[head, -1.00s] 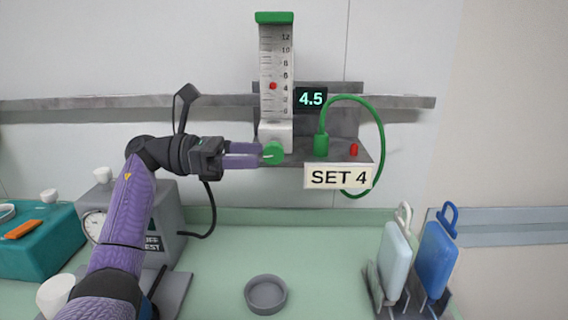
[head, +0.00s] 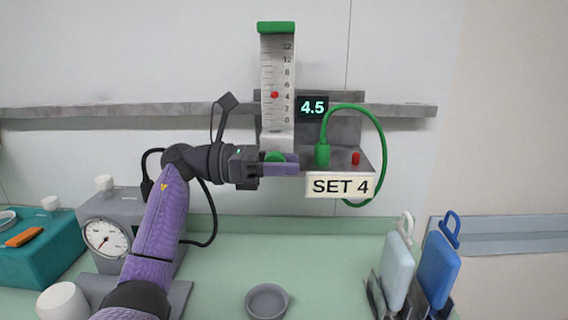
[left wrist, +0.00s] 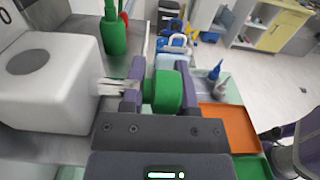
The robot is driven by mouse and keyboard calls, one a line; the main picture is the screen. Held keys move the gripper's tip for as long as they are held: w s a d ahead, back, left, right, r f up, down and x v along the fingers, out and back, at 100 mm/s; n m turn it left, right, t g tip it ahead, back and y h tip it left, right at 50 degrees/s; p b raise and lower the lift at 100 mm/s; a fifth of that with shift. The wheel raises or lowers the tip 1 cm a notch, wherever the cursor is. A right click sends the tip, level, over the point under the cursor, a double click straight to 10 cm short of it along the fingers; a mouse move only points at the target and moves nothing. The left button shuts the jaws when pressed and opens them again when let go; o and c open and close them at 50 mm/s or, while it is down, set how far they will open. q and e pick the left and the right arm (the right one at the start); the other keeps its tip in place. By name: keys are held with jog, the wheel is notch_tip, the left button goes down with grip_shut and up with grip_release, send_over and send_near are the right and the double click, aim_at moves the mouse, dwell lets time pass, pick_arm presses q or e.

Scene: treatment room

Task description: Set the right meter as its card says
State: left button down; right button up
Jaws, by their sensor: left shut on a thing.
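The meter (head: 277,75) is a clear upright tube with a green cap, a printed scale and a red ball (head: 274,95) near the 4 mark. Its display (head: 312,107) reads 4.5. The card (head: 340,186) below says SET 4. My left gripper (head: 277,163) is shut on the green knob (head: 274,156) at the meter's foot. In the left wrist view the knob (left wrist: 163,91) sits between the two purple fingers, beside the white meter block (left wrist: 45,85). My right gripper is not in view.
A green hose (head: 383,150) loops right of the meter from a green fitting, beside a red button (head: 355,158). Below are a gauge box (head: 105,235), a grey dish (head: 267,301) and a rack with blue paddles (head: 437,255).

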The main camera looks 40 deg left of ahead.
pick_arm(q)
jog(key=shift+f+g+y, duration=0.1)
jog(key=shift+g+y, duration=0.5)
jog(key=shift+y, duration=0.1)
jog(key=shift+f, duration=0.15)
jog(key=c, duration=0.8)
grip_release()
jog(key=o, duration=0.3)
jog(key=shift+s+d, duration=0.15)
jog(key=shift+s, duration=0.05)
jog(key=v, duration=1)
jog(key=shift+w, duration=0.1)
